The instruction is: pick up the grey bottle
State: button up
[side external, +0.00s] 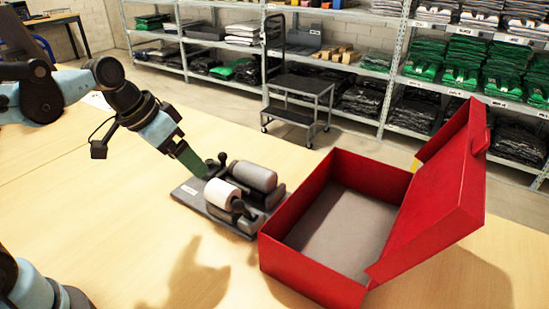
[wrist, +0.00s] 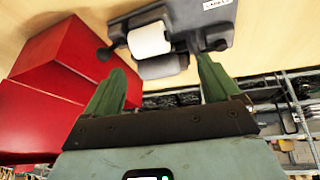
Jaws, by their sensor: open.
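The grey bottle (side external: 253,176) looks like a grey cylinder lying on its side in a dark grey holder (side external: 187,196) on the table. A white cylinder (side external: 222,193) lies beside it in the same holder, nearer the camera. My gripper (side external: 196,162), with green fingers, is above the holder's left end, apart from the bottle. In the wrist view, my gripper (wrist: 162,64) is open and empty. The grey bottle (wrist: 162,67) shows between the fingertips, partly covered by the white cylinder (wrist: 149,40). I cannot tell its exact distance from the fingers.
A red box (side external: 290,262) with its lid raised stands right of the holder, close to it. Its grey floor looks empty. The light wood table (side external: 120,215) is clear in front and left. Stocked shelves (side external: 395,75) and a dark cart (side external: 300,85) stand behind.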

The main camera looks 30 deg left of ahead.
aim_at(242, 160)
jog(key=w+m+h, duration=0.1)
jog(key=w, duration=0.1)
jog(key=w+m+g+h, duration=0.1)
jog(key=w, duration=0.1)
jog(key=w+m+g+h, duration=0.1)
jog(key=w, duration=0.1)
jog(key=shift+w+d+r, duration=0.2)
jog(key=shift+d+r, duration=0.1)
jog(key=w+f+m+h, duration=0.1)
jog(key=w+m, duration=0.1)
jog(key=w+a+f+m+g+h, duration=0.1)
jog(key=w+m+h, duration=0.1)
jog(key=w, duration=0.1)
jog(key=w+a+f+m+g+h, duration=0.1)
jog(key=w+m+h, duration=0.1)
jog(key=shift+w, duration=0.35)
jog(key=a+f+m+h, duration=0.1)
jog(key=w+a+f+m+g+h, duration=0.1)
jog(key=f+m, duration=0.1)
jog(key=shift+w+a, duration=0.15)
jog(key=shift+w, duration=0.05)
jog(key=shift+a+f+m+g+h, duration=0.4)
jog(key=shift+f+m, duration=0.05)
jog(key=shift+m, duration=0.25)
jog(key=shift+d+f, duration=0.3)
jog(key=shift+d, duration=0.05)
jog(key=x, duration=0.6)
jog(key=shift+d+f, duration=0.1)
jog(key=shift+d, duration=0.25)
jog(key=shift+c, duration=0.4)
